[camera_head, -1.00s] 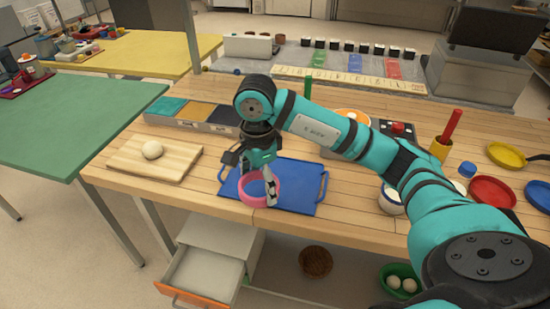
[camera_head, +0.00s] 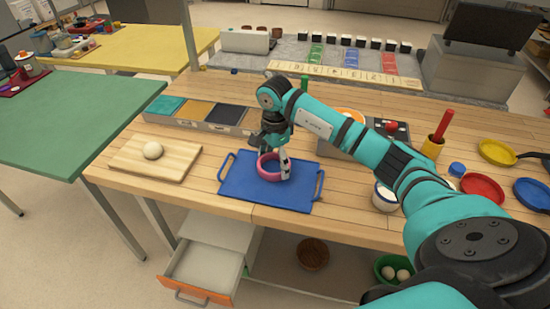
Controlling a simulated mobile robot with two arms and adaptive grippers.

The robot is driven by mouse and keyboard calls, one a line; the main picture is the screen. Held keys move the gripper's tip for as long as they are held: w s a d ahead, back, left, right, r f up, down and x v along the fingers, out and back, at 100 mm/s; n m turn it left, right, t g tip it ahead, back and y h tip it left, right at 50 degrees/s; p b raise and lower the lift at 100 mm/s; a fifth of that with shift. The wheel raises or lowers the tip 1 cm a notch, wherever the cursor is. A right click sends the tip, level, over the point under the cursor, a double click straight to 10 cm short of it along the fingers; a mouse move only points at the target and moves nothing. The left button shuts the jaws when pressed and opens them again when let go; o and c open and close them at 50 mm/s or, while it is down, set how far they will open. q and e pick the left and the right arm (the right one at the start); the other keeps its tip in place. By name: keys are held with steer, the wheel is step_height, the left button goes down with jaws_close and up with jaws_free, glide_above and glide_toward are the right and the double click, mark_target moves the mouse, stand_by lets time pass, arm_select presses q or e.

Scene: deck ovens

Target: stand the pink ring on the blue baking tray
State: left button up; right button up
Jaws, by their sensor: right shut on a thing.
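The blue baking tray (camera_head: 240,190) lies flat on the wooden worktop, with a handle at its left and right ends. The pink ring (camera_head: 262,170) is over the middle of the tray; whether it touches the tray I cannot tell. My right gripper (camera_head: 284,172) points down and is shut on the right side of the ring's wall. Part of the ring's far right side is hidden by the gripper. My left gripper does not show.
A sectioned container (camera_head: 205,113) stands behind. A white pot (camera_head: 384,198) and several coloured pans, such as the red one (camera_head: 482,188), are to the right. An open drawer (camera_head: 202,270) juts out below.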

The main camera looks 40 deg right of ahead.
steer(key=shift+f, duration=0.15)
steer(key=o, duration=1)
steer(key=shift+r, duration=0.7)
steer(key=shift+r+b, duration=1.15)
steer(key=shift+r, duration=4.4)
